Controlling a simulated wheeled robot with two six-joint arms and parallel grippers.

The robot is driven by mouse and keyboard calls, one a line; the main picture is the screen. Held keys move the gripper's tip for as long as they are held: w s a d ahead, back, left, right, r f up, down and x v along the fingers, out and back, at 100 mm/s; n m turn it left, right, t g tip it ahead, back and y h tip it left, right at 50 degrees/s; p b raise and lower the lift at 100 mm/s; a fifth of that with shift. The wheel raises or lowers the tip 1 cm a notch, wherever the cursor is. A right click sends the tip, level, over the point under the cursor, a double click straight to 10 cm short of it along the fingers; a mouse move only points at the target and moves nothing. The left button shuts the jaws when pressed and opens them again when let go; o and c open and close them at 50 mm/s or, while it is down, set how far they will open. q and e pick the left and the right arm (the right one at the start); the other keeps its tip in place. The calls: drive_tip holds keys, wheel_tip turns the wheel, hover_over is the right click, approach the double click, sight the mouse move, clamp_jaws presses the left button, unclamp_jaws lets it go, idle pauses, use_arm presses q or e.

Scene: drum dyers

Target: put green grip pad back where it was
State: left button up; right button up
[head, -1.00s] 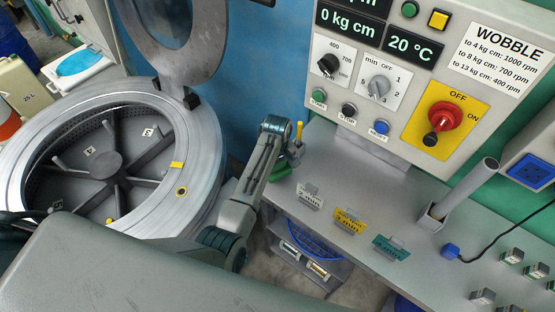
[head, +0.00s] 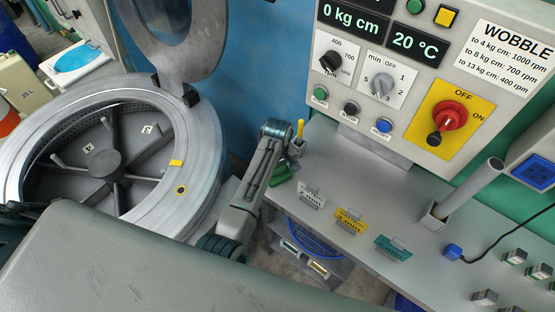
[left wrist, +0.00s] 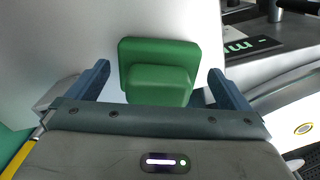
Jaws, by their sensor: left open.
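The green grip pad (left wrist: 157,70) is a thick green block with a wider plate behind it, against a pale grey surface. In the left wrist view it is between the two dark blue fingers of my left gripper (left wrist: 158,78), with gaps on both sides. That gripper is open. In the head view a green piece (head: 281,174) shows beside my left arm at the bench's left end; the arm hides the fingers there. My right gripper is not in view.
The bench (head: 335,168) carries white (head: 310,194), yellow (head: 350,219) and teal (head: 393,248) tags. A yellow stick (head: 300,129) stands close to my left arm. The open drum (head: 205,165) is on the left. The control panel (head: 362,118) rises behind the bench.

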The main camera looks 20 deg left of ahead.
use_arm(q)
wheel_tip(320, 180, up, 9)
drive_tip(key=b, duration=0.3)
drive_tip(key=shift+r, duration=0.7)
drive_tip(key=shift+s, duration=0.1)
